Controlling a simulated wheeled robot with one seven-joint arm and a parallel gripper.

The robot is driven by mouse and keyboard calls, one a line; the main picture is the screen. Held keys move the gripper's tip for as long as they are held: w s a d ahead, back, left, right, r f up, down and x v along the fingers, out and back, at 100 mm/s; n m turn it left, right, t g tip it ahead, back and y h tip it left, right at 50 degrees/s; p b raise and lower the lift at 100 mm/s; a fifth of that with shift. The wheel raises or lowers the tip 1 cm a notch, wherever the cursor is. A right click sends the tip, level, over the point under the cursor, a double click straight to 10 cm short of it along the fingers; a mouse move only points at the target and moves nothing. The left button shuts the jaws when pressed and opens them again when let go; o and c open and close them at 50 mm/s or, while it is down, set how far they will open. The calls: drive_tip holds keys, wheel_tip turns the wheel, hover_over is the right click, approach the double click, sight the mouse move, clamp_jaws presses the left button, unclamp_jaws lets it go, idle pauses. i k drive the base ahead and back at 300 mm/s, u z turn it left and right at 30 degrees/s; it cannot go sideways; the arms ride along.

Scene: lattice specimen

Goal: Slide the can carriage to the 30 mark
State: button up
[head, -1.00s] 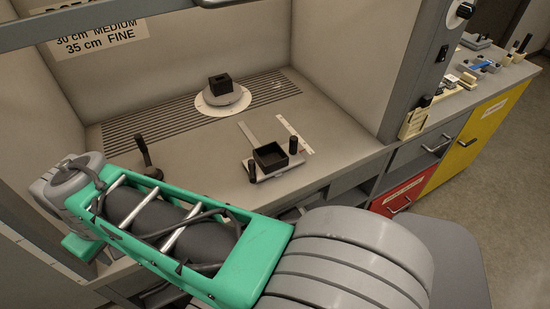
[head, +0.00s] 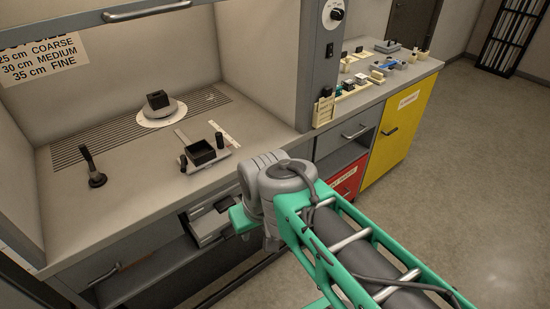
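The can carriage (head: 203,152) is a grey plate with a square black open-topped holder and two black upright knobs. It sits on the hood's work surface near the front edge. A flat grey rail (head: 182,137) runs back from it, and a pale scale strip (head: 222,134) lies beside it on the right; its marks are too small to read. No can is visible in the holder. My green and grey arm reaches in from the lower right, its elbow or wrist joint in front of the bench and apart from the carriage. My gripper is not in view.
A round white disc (head: 145,122) with a grey base and black block stands behind the carriage. A black lever (head: 93,168) stands to the left. A sign (head: 42,58) lists 25 cm coarse, 30 cm medium, 35 cm fine. A side counter with small items (head: 372,72) is at right.

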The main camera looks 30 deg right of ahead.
sight(199, 155)
drive_tip(key=u, duration=0.45)
drive_tip(key=i, duration=0.85)
drive_tip(key=u, duration=3.1)
drive_tip(key=k, duration=0.55)
drive_tip(key=z, duration=1.2)
drive_tip(key=i, duration=0.5)
drive_tip(key=u, duration=0.05)
